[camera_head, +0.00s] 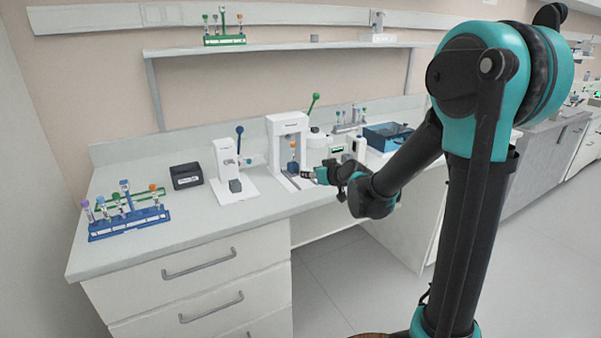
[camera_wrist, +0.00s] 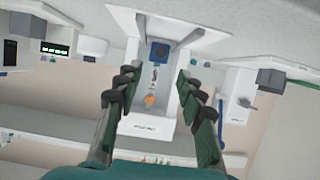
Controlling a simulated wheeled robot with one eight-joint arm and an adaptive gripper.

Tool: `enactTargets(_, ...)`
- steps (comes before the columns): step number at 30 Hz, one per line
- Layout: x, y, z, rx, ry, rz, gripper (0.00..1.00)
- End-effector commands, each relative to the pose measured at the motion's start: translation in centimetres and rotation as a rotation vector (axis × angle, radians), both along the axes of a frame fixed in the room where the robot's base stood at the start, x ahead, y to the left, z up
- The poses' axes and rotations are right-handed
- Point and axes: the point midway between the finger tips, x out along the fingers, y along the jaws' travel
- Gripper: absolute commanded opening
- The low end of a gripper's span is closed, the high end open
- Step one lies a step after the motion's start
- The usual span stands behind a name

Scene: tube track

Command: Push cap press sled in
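The cap press (camera_head: 287,128) is a white frame on the bench with a green lever (camera_head: 313,103) raised at its upper right. At its foot a small blue block (camera_head: 292,166) holds an upright tube with an orange cap (camera_head: 293,145). I take this block for the sled's holder. The wrist view, upside down, shows the white press (camera_wrist: 145,127), the blue block (camera_wrist: 159,52) and the orange cap (camera_wrist: 150,100). My gripper (camera_head: 306,174) is at the right front of the block; its open, empty fingers (camera_wrist: 158,80) frame the press, apart from the tube in this view.
Left of the press stand a white device with a blue lever (camera_head: 226,160), a black box (camera_head: 186,175) and a blue tube rack (camera_head: 128,222). Behind my arm are a small display device (camera_head: 337,150) and a blue box (camera_head: 388,135).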

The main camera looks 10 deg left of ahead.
Motion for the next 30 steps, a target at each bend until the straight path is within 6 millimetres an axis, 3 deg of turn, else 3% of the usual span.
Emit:
enactTargets(15, 5.8, 3.9, -2.9, 0.000, 0.000, 0.001, 0.39)
enactTargets(30, 6.7, 4.5, -3.4, -0.001, 0.000, 0.000, 0.39)
